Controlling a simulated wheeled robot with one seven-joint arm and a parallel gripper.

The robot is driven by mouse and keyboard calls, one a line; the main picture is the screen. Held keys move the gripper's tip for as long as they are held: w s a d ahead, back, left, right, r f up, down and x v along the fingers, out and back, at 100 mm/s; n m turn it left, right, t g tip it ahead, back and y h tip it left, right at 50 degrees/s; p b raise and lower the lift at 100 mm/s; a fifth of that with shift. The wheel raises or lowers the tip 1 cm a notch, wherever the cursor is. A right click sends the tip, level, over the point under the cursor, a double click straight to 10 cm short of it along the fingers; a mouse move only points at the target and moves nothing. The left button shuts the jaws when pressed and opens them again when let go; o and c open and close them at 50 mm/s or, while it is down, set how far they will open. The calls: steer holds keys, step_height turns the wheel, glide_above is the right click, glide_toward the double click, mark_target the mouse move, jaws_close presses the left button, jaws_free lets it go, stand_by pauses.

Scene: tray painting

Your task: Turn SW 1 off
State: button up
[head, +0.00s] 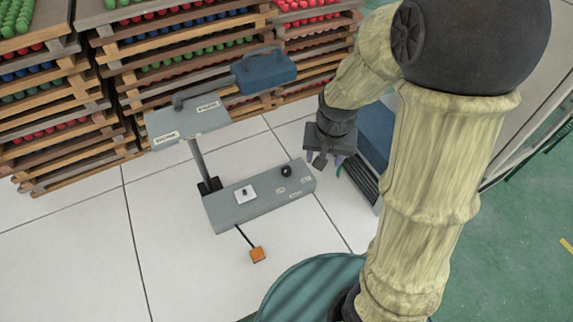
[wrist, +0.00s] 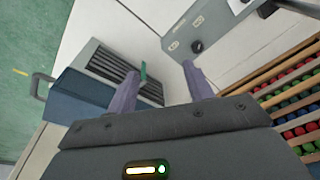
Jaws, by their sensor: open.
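A grey console (head: 228,212) lies on the white tiled surface in the head view. It carries a white plate with a small dark switch (head: 245,193), a black round knob (head: 286,171) and small labels too small to read, so I cannot tell which control is SW 1. My gripper (head: 329,164) is open and empty, to the right of the console and apart from it. In the wrist view, my gripper's purple fingers (wrist: 159,70) are spread, with the console's knob (wrist: 196,46) beyond the right finger.
A post holds a grey labelled panel (head: 188,121) behind the console. A blue box (head: 265,73) stands at the back, near wooden racks (head: 70,127) of coloured balls. A slatted grey unit (wrist: 108,62) is beside my gripper.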

steer(key=w+a+f+m, duration=0.2)
steer(key=w+a, duration=0.1)
steer(key=w, duration=0.3)
steer(key=m+g+p, duration=0.2)
steer(key=m, duration=0.1)
glide_above(286, 169)
step_height(286, 169, down, 5)
steer(key=shift+d+f, duration=0.1)
steer(key=shift+f, duration=0.05)
steer(key=shift+f, duration=0.1)
step_height(286, 169, down, 12)
steer(key=p, duration=0.3)
